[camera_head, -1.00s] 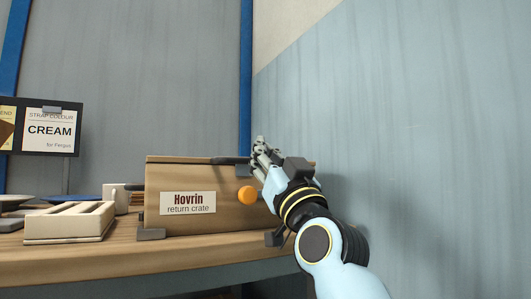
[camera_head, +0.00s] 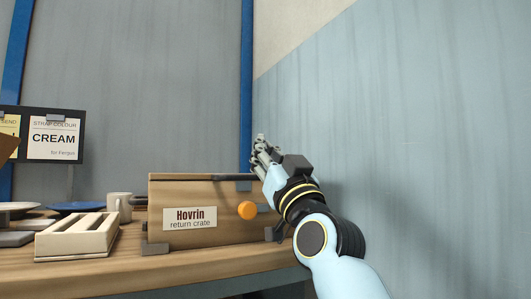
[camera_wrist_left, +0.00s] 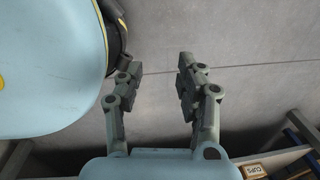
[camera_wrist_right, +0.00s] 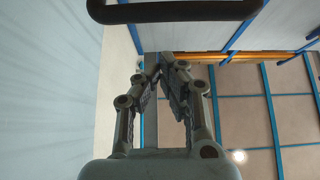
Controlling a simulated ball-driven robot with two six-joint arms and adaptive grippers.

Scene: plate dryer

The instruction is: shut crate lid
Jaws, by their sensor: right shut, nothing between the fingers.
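Left of the crate are a white mug (camera_head: 119,206), a cream slotted rack (camera_head: 77,236) and a blue plate (camera_head: 76,207) on the wooden table (camera_head: 120,272). A sign reading "CREAM" (camera_head: 53,138) stands behind. A pale blue wall (camera_head: 430,150) rises at the right.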

